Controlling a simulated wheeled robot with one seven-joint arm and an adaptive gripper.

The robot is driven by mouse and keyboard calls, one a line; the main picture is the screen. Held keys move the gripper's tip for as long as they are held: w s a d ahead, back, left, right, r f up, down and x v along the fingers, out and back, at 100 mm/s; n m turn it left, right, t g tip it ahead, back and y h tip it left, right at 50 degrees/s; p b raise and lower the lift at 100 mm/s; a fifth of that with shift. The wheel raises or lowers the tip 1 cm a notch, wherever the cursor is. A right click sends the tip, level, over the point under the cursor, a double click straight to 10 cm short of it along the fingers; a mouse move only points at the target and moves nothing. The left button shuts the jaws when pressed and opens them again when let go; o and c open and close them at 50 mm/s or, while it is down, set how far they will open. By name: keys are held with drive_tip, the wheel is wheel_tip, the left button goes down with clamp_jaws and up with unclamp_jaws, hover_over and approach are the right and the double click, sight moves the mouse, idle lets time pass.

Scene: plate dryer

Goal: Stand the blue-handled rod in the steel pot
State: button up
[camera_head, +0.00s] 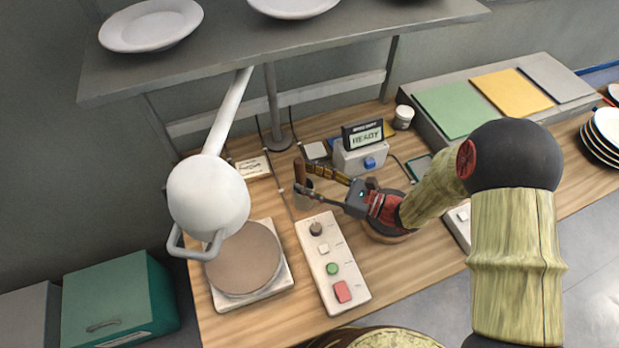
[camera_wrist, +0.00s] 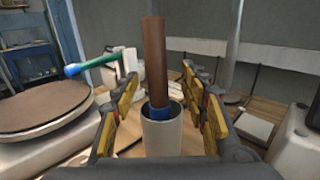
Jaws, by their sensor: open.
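The rod stands nearly upright in the steel pot, its brown shaft up and a blue part at the pot's rim in the wrist view (camera_wrist: 155,62). The brown shaft also shows in the head view (camera_head: 300,171). The steel pot (camera_wrist: 161,134) is a small pale grey cylinder; in the head view (camera_head: 303,198) it is partly hidden by a finger. My gripper (camera_head: 304,179) is open, its fingers on either side of the rod with gaps in the wrist view (camera_wrist: 160,92). The rod's lower end is hidden inside the pot.
A round brown-topped plate unit (camera_head: 244,262) and a control panel with buttons (camera_head: 333,265) are in front. A grey box with a READY display (camera_head: 361,155) stands right of the pot. A white lamp-like arm (camera_head: 208,195) hangs at left. A shelf with plates (camera_head: 240,55) is above.

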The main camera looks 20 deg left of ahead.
drive_tip(key=s+d, duration=0.1)
drive_tip(key=d, duration=1.1)
drive_tip(key=shift+f, duration=0.2)
idle(0.7)
